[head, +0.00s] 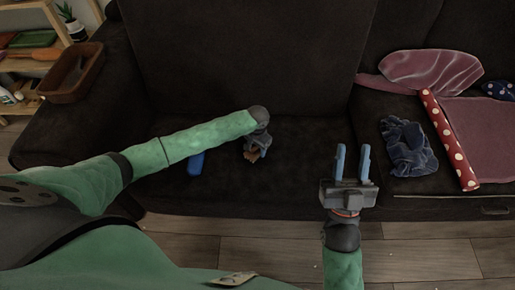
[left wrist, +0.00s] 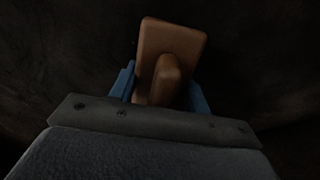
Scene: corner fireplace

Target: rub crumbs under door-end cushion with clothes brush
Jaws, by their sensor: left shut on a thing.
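The clothes brush is a brown wooden block with a raised handle (left wrist: 170,48). In the left wrist view its handle is between the blue fingers of my left gripper (left wrist: 165,88), which is shut on it. In the head view my left gripper (head: 254,152) points down at the dark seat cushion (head: 290,182), and only a small brown part of the brush shows. I cannot tell whether the brush touches the cushion. My right gripper (head: 352,165) is open and empty, in front of the sofa. I cannot make out crumbs or which end is nearest the door.
A blue object (head: 196,163) lies partly behind my left arm. To the right are a crumpled dark blue cloth (head: 408,148), a red dotted roll (head: 448,140) and pink fabric (head: 490,135). A brown tray (head: 75,73) sits on the left armrest. The seat's middle is bare.

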